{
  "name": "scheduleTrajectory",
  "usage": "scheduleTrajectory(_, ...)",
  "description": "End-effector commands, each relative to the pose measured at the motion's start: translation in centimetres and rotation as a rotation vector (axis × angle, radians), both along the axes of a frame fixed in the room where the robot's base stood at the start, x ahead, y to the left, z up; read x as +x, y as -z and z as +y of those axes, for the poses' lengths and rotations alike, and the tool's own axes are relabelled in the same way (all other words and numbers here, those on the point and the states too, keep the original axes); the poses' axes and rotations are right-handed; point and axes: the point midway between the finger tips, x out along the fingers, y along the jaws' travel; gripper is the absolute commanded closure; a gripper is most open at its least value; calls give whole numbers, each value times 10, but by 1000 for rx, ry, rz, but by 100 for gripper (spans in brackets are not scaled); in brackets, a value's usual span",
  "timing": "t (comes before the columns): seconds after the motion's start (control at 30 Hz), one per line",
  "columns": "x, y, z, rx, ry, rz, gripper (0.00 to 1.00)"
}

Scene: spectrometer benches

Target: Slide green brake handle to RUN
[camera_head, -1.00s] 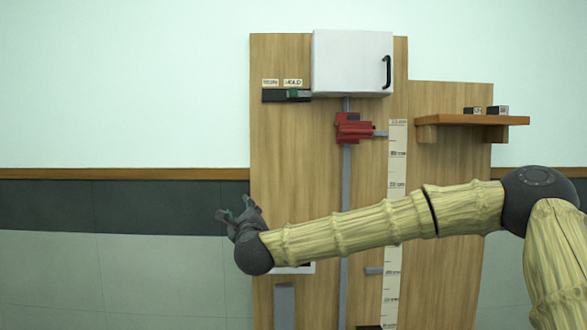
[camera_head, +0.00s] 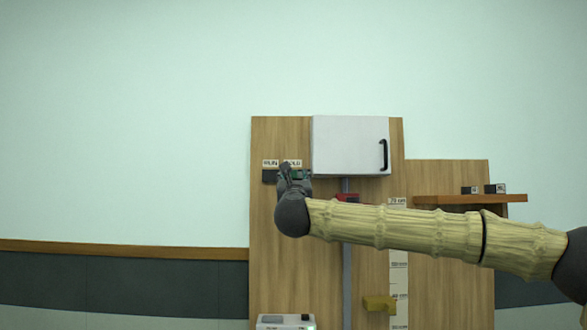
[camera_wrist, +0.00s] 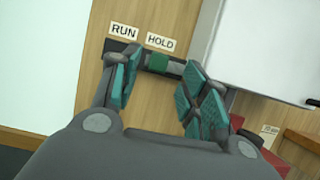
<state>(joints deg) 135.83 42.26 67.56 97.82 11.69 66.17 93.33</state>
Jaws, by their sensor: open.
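The green brake handle (camera_wrist: 158,64) sits on a dark horizontal track (camera_wrist: 142,60) below the RUN label (camera_wrist: 123,32) and HOLD label (camera_wrist: 160,41). In the wrist view the handle is nearer the HOLD side. My gripper (camera_wrist: 155,90) is open, its two teal-padded fingers on either side of the handle in the picture; contact cannot be told. In the head view my gripper (camera_head: 288,172) is in front of the track (camera_head: 268,176) and covers part of it. Some green of the handle (camera_head: 299,174) shows beside the fingers.
A white cabinet (camera_head: 345,145) with a black handle is just right of the track. A red block (camera_head: 346,198) on the vertical rail is partly hidden by my arm. A wooden shelf (camera_head: 470,199) is at the right. The wall left of the board is clear.

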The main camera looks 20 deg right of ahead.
Motion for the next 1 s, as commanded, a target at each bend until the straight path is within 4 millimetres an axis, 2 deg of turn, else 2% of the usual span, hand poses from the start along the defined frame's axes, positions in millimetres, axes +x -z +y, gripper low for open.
scheduleTrajectory(0.1,15,-11,-5,0,2,0,55)
scheduleTrajectory(0.4,43,-21,-12,-1,0,0,55)
scheduleTrajectory(0.6,51,-22,-15,-1,0,0,55)
scheduleTrajectory(0.87,52,-22,-15,-1,0,-1,55)
scheduleTrajectory(0.9,52,-22,-15,-1,0,-1,57)
scheduleTrajectory(1.0,52,-22,-15,-1,0,-1,75)
